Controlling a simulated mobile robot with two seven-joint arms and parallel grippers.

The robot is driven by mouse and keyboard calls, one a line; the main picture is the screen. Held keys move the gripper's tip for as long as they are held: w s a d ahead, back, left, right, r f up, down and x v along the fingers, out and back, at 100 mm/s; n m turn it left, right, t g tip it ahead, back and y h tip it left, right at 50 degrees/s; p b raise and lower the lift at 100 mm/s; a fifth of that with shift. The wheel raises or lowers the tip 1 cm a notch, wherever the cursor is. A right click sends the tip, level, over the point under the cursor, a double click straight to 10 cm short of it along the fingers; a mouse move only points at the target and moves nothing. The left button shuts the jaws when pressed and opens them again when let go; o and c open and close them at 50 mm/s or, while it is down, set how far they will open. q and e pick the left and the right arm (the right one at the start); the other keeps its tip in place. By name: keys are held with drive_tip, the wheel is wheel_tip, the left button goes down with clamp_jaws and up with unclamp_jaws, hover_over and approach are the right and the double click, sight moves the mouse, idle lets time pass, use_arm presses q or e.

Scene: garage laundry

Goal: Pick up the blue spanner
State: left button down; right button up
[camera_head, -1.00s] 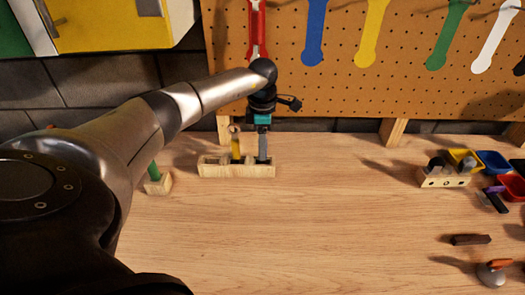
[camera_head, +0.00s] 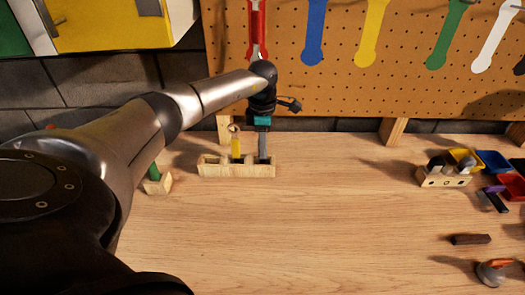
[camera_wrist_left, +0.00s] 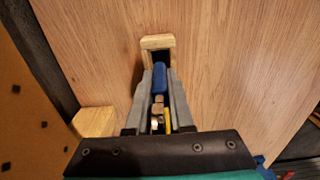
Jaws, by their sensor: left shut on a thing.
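The blue spanner (camera_wrist_left: 159,80) shows in the left wrist view as a blue handle between the two fingers, at the slot of the wooden rack (camera_wrist_left: 157,42). In the head view the spanner is hidden by my fingers. My left gripper (camera_head: 263,156) points down over the right end of the wooden rack (camera_head: 237,171). It is shut on the blue spanner, which still appears to be at the rack. The left gripper also fills the lower middle of the wrist view (camera_wrist_left: 160,92). My right gripper is not in view.
A yellow spanner (camera_head: 236,147) stands in the rack just left of my gripper. A green tool (camera_head: 154,171) stands in a small block further left. The pegboard (camera_head: 345,95) rises behind. Small bins and tools lie at the right; the middle of the bench is clear.

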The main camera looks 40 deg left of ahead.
use_arm(q)
drive_tip(key=shift+r, duration=0.1)
idle(0.4)
drive_tip(key=shift+s+d+r, duration=0.1)
drive_tip(key=shift+r, duration=0.2)
wheel_tip(320, 180, up, 6)
drive_tip(key=shift+s+d+r, duration=0.1)
drive_tip(key=shift+s+r, duration=0.05)
drive_tip(key=shift+r, duration=0.1)
drive_tip(key=s+d+b, duration=0.1)
drive_tip(key=s+d, duration=1.1)
drive_tip(key=s, duration=0.2)
drive_tip(key=shift+s+d+f+b, duration=0.15)
drive_tip(key=shift+s+d+b, duration=0.1)
drive_tip(key=shift+s+b, duration=0.15)
